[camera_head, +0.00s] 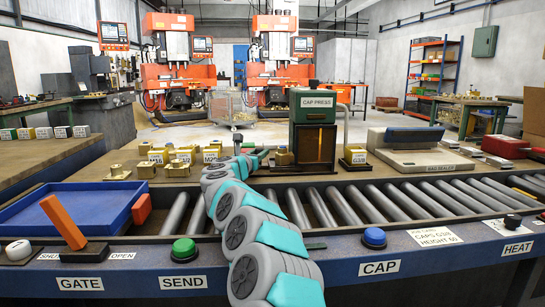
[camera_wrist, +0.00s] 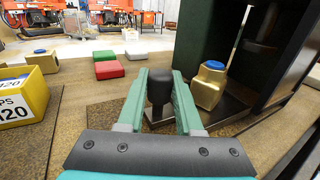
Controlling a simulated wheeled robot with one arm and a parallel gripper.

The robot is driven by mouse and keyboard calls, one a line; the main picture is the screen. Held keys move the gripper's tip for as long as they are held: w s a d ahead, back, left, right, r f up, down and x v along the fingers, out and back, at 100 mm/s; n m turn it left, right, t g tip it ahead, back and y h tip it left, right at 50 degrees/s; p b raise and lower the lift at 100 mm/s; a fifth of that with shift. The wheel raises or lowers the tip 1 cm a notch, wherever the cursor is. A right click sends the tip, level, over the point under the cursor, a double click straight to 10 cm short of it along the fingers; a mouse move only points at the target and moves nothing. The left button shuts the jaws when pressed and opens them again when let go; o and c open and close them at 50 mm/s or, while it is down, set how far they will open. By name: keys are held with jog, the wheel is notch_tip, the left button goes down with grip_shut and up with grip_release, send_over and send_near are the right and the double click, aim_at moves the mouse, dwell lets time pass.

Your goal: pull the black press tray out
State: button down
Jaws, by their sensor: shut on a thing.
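The green cap press (camera_head: 312,125) stands behind the rollers, with its dark opening facing the front. In the wrist view my gripper (camera_wrist: 160,74) is shut on the upright black knob (camera_wrist: 159,92) of the black press tray (camera_wrist: 230,109). One teal finger lies on each side of the knob. The tray is a thin dark plate low beside the press opening, and the fingers hide part of it. A brass piece with a blue top (camera_wrist: 209,86) stands at the tray, right of the knob. In the head view my gripper (camera_head: 257,158) is left of the press.
Several brass blocks (camera_head: 178,168) stand left of my arm. A yellow labelled box (camera_wrist: 26,96) is at the left of the wrist view. Rollers (camera_head: 365,203) cross in front of the press. A blue tray (camera_head: 85,212) lies at left, a bag sealer (camera_head: 415,155) at right.

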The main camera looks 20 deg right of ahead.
jog(key=a, duration=0.2)
jog(key=w+a, duration=0.1)
jog(key=a, duration=0.3)
jog(key=shift+w+a+p, duration=0.2)
jog(key=shift+w+p, duration=0.1)
jog(key=shift+w, duration=0.1)
jog(key=c, duration=0.6)
grip_release()
jog(key=shift+s, duration=0.1)
jog(key=shift+b+v, duration=1.25)
jog(key=shift+v, duration=2.55)
